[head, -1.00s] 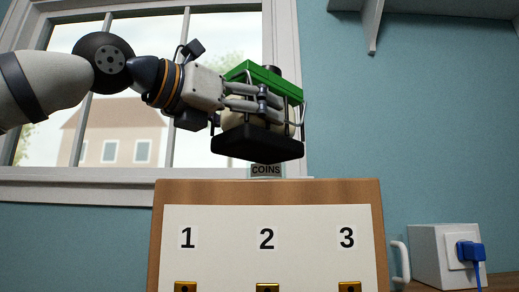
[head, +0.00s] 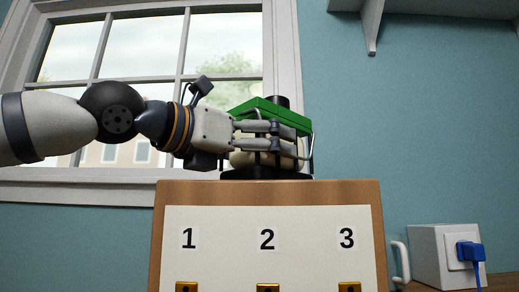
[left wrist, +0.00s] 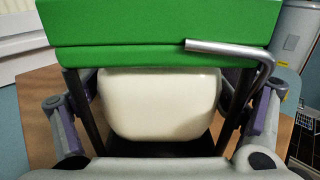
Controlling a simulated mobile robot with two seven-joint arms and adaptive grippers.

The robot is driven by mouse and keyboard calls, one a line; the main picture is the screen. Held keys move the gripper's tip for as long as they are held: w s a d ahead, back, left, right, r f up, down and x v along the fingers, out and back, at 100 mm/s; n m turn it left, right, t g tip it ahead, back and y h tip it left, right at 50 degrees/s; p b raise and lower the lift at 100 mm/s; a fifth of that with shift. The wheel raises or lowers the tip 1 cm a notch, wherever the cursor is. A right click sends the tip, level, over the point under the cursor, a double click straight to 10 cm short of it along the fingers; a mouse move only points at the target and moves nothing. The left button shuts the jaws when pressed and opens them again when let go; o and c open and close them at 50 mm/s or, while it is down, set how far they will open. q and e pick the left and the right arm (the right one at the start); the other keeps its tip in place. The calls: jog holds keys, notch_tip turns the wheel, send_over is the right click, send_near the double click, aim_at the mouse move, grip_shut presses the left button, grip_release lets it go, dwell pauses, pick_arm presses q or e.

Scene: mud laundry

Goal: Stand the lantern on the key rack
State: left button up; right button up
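The lantern (head: 268,112) has a green roof, a cream body and a black base. In the head view it is upright at the top of the wooden key rack (head: 268,187), its base level with the rack's top edge; I cannot tell whether it touches. My left gripper (head: 290,144) reaches in from the left with its fingers around the lantern's body. The left wrist view shows the green roof (left wrist: 160,32) and cream body (left wrist: 160,103) between my two fingers, with wood beneath. My right gripper is not in view.
The rack's front carries a white panel (head: 267,217) numbered 1, 2 and 3, with brass fittings below. A white box with a blue plug (head: 468,250) is on the right. A shelf bracket (head: 372,30) hangs at upper right. A window (head: 130,60) is behind my arm.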

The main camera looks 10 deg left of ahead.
pick_arm(q)
jog(key=shift+s+a+r, duration=0.1)
jog(key=shift+s, duration=0.05)
jog(key=v, duration=1.1)
jog(key=shift+s+a, duration=0.2)
jog(key=shift+s, duration=0.05)
